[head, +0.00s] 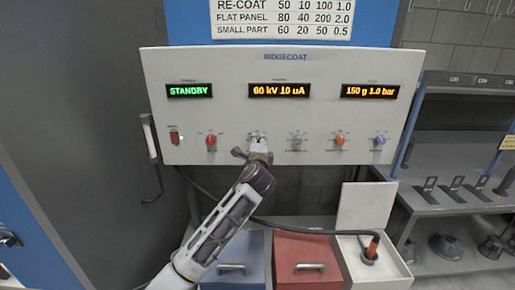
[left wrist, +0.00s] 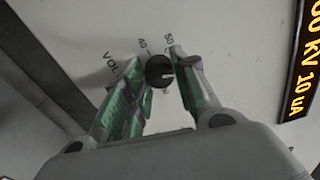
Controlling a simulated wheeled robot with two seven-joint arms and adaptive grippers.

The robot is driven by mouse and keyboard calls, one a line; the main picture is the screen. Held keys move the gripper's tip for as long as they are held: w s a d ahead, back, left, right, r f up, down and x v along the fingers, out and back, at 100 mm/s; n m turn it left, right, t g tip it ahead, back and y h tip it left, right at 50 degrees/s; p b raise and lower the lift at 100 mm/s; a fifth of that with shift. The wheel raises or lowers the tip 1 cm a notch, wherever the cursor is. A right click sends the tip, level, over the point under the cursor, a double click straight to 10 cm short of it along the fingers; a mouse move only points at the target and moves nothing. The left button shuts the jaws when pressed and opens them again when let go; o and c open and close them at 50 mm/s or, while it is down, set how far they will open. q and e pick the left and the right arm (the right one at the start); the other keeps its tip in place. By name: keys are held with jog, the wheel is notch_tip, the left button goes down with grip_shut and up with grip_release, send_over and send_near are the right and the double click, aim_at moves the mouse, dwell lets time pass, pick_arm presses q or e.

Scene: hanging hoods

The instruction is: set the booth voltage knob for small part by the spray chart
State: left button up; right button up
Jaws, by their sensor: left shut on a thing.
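The spray chart (head: 283,19) hangs above the booth panel (head: 225,68); its small part row reads 60, 20, 50, 0.5, and its top is cut off. The panel's middle display (head: 279,90) reads 60 kV 10 uA. The numbers 40 and 50 show beside the knob. My right gripper is not in view.
A red knob (head: 211,141) is left of my gripper; grey (head: 297,140), orange (head: 340,141) and blue (head: 380,140) knobs are right. Other displays read STANDBY (head: 189,91) and 150 g 1.0 bar (head: 369,92). Blue (head: 236,262) and red (head: 308,253) bins stand below.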

pick_arm(q)
jog(key=shift+f+n+b, duration=0.1)
jog(key=shift+n+b, duration=0.5)
jog(key=shift+n, duration=0.9)
jog(key=o, duration=1)
jog(key=s, duration=1.2)
